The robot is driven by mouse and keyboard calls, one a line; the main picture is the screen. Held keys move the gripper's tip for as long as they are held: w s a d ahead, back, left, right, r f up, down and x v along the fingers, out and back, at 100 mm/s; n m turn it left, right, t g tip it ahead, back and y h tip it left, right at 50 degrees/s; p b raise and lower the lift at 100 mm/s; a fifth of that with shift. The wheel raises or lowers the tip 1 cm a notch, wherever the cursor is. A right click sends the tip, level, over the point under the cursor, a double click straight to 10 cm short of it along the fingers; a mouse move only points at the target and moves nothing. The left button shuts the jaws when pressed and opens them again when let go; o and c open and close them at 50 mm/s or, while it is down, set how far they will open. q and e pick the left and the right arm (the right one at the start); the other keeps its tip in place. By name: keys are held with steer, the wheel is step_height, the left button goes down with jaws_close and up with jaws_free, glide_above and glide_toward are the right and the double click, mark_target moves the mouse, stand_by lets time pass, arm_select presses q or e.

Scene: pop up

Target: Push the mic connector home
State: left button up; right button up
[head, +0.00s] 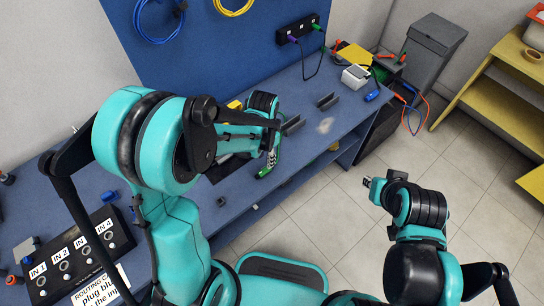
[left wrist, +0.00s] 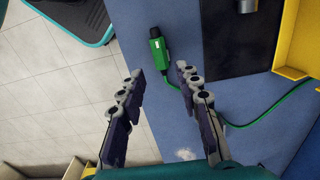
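A green connector (left wrist: 158,45) with a dark tip lies on the blue bench in the left wrist view, its green cable curving off to the right. It also shows in the head view (head: 264,172), partly hidden by my left gripper. My left gripper (left wrist: 160,70) is open and empty, with the connector just beyond its fingertips, apart from them. In the head view the left gripper (head: 271,158) is over the bench. A dark panel (head: 112,222) with round sockets labelled IN stands at lower left. My right gripper (head: 371,184) is over the floor, its opening unclear.
A paper sign (head: 103,287) lies by the panel. A black box (head: 297,29) on the blue back wall holds purple and green plugs. Grey brackets (head: 327,101) stand on the bench. A grey bin (head: 433,45) and a yellow shelf (head: 500,90) stand right. The floor between is clear.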

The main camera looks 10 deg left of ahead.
mark_target(266, 169)
arm_select(q)
step_height(266, 169, down, 7)
steer(key=b, duration=0.5)
steer(key=shift+f, duration=0.15)
steer(key=shift+f+b, duration=0.2)
steer(key=shift+b, duration=0.1)
steer(key=shift+c, duration=0.7)
steer(key=shift+r, duration=0.2)
jaws_close()
steer(key=shift+r+p, duration=2.15)
steer(key=shift+r, duration=0.45)
steer(key=shift+f, duration=0.1)
